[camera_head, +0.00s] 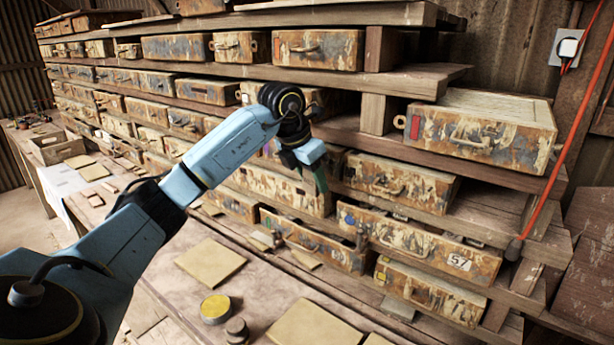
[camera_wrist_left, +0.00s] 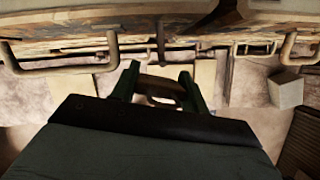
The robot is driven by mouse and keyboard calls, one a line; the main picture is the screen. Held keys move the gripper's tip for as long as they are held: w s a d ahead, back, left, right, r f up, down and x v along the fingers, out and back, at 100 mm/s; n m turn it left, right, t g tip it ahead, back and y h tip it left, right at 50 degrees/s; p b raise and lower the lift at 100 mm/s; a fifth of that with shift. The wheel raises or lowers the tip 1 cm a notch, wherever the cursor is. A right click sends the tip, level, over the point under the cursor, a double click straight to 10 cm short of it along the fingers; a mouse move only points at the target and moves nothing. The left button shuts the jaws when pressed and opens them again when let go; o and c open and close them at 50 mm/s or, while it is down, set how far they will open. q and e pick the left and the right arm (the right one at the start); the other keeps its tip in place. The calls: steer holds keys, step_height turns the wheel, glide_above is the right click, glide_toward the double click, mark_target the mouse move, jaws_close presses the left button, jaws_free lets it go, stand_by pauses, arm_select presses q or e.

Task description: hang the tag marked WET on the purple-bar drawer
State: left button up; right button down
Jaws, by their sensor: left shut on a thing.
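My left gripper (camera_head: 318,172) is in front of the middle drawers. In the left wrist view the gripper (camera_wrist_left: 158,82) is shut on a small brown, ring-like thing (camera_wrist_left: 160,88), likely the tag; no lettering is readable on it. In the head view the held thing is not clear. A small purplish patch (camera_head: 273,147) shows on a drawer front just left of the gripper, partly hidden by my wrist. The wrist view shows a drawer front with metal handles (camera_wrist_left: 75,58) close ahead of the fingers. My right gripper is not in view.
Nearby drawers carry a red bar (camera_head: 415,128), a blue bar (camera_head: 350,218) and a yellow bar (camera_head: 380,275); one has a 57 label (camera_head: 458,262). The bench below holds tan tiles (camera_head: 210,262) and a yellow-topped tin (camera_head: 215,308). A red cable (camera_head: 570,130) hangs at right.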

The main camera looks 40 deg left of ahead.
arm_select(q)
steer(key=w+p, duration=0.1)
steer(key=w, duration=0.1)
steer(key=shift+w+a+f, duration=0.1)
steer(key=shift+w, duration=0.3)
steer(key=shift+f+p, duration=0.2)
steer(key=shift+p, duration=0.1)
steer(key=shift+f, duration=0.15)
stand_by(0.4)
steer(key=o, duration=1.1)
steer(key=shift+d, duration=0.2)
